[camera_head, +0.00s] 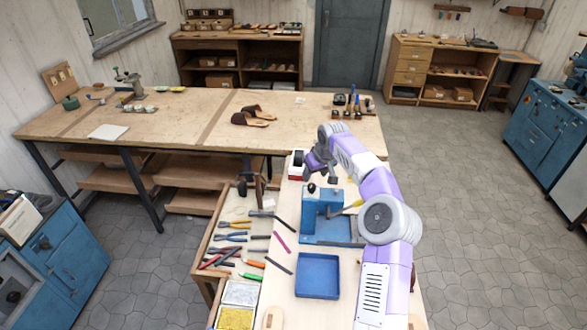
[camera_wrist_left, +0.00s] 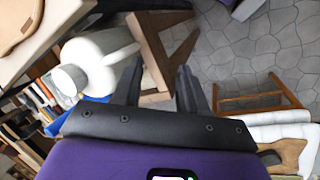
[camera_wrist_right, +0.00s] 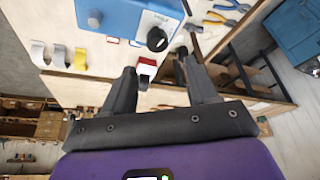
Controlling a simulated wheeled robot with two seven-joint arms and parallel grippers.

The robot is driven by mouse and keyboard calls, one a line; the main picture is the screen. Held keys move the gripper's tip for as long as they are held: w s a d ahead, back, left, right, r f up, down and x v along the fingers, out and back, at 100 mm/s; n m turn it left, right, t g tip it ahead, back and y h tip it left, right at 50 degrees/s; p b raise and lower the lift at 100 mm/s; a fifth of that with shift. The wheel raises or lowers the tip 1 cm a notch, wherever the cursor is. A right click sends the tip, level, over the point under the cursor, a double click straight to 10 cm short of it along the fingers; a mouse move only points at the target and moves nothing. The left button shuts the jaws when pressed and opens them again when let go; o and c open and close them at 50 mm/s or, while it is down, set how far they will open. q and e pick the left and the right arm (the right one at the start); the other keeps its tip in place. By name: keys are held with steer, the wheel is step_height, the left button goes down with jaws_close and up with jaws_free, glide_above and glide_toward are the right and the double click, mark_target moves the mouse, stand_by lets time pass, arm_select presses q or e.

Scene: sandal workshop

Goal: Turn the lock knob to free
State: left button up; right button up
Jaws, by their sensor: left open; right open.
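In the head view my right gripper (camera_head: 320,172) is above and behind the device. My left gripper (camera_wrist_left: 161,69) is open and empty over the floor, outside the head view.
A small red and white block (camera_wrist_right: 146,68) lies near the device. A blue tray (camera_head: 318,276) stands in front of it. A tool tray with pliers (camera_head: 232,237) is to the left. In the left wrist view a wooden frame (camera_wrist_left: 150,50) and a stool (camera_wrist_left: 255,100) stand near my left gripper.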

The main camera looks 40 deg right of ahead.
mark_target(312, 185)
arm_select(q)
steer(key=shift+s+r+p, duration=0.3)
steer(key=shift+r+p, duration=0.1)
steer(key=shift+r, duration=0.1)
steer(key=shift+s+r+p, duration=0.25)
steer(key=shift+r+p, duration=0.1)
steer(key=shift+r, duration=0.1)
arm_select(e)
steer(key=x, duration=0.4)
steer(key=s+x, duration=0.1)
steer(key=x, duration=0.1)
steer(key=shift+w+d+f, duration=0.1)
steer(key=shift+w+f, duration=0.05)
steer(key=shift+f, duration=0.25)
steer(key=shift+w, duration=0.1)
steer(key=c, duration=1)
steer(key=shift+d+n+y, duration=0.1)
steer(key=shift+n+y, duration=0.4)
steer(key=shift+n, duration=1)
steer(key=shift+c, duration=0.2)
steer(key=o, duration=1)
